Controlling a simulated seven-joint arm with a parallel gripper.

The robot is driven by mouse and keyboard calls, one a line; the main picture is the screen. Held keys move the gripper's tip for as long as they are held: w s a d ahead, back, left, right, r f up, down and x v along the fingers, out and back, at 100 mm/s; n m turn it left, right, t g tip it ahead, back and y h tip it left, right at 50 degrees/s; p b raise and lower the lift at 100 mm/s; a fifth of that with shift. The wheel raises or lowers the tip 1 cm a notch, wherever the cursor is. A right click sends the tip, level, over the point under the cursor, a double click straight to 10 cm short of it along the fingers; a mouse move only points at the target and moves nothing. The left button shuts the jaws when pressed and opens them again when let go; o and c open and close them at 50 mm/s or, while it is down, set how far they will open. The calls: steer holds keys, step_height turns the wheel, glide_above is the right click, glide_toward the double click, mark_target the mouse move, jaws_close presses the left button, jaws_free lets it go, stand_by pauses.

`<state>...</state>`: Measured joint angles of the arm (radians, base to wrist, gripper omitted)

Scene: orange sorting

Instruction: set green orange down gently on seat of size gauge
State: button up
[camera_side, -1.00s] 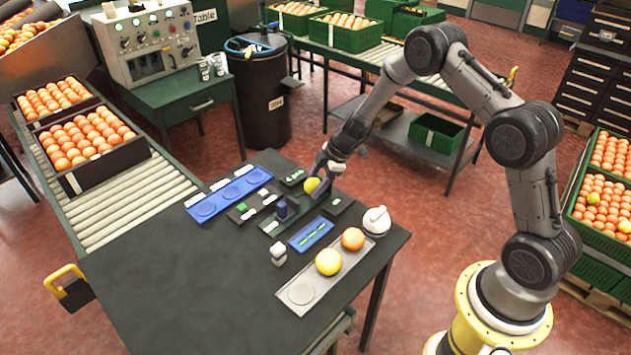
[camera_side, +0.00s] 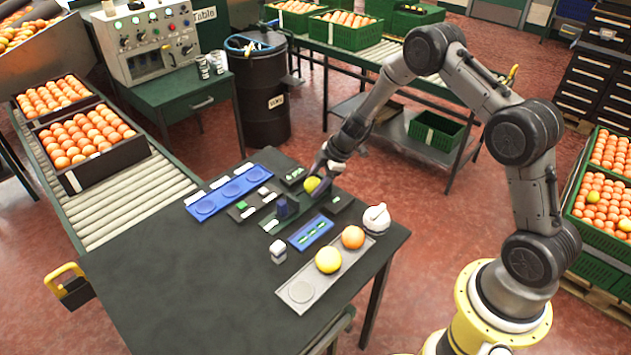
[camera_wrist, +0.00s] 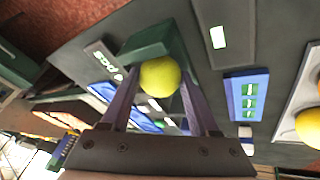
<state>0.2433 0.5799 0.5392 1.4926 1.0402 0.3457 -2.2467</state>
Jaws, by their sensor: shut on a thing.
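The green orange (camera_side: 312,184), yellow-green and round, is between the fingers of my gripper (camera_side: 319,181) over the far right part of the dark table. In the wrist view the orange (camera_wrist: 160,76) sits between both fingertips, in front of a dark green block (camera_wrist: 152,42). My gripper is shut on it. A dark green base with a dark blue upright piece (camera_side: 283,208) stands just left of the orange in the side view and looks like the size gauge. Its seat is not clearly seen, and I cannot tell whether the orange touches it.
A grey tray (camera_side: 276,295) near the front right holds a yellow orange (camera_side: 328,261), an orange one (camera_side: 352,238) and one empty round place. A white round object (camera_side: 376,219) stands beside it. Blue trays (camera_side: 207,207) (camera_side: 296,243) lie nearby. The table's front left is clear.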

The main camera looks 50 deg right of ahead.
steer(key=shift+f, duration=0.15)
steer(key=o, duration=1.3)
steer(key=shift+o, duration=0.8)
steer(key=shift+f, duration=0.1)
steer(key=shift+o, duration=0.3)
steer(key=shift+s+a, duration=0.1)
steer(key=shift+r, duration=4.1)
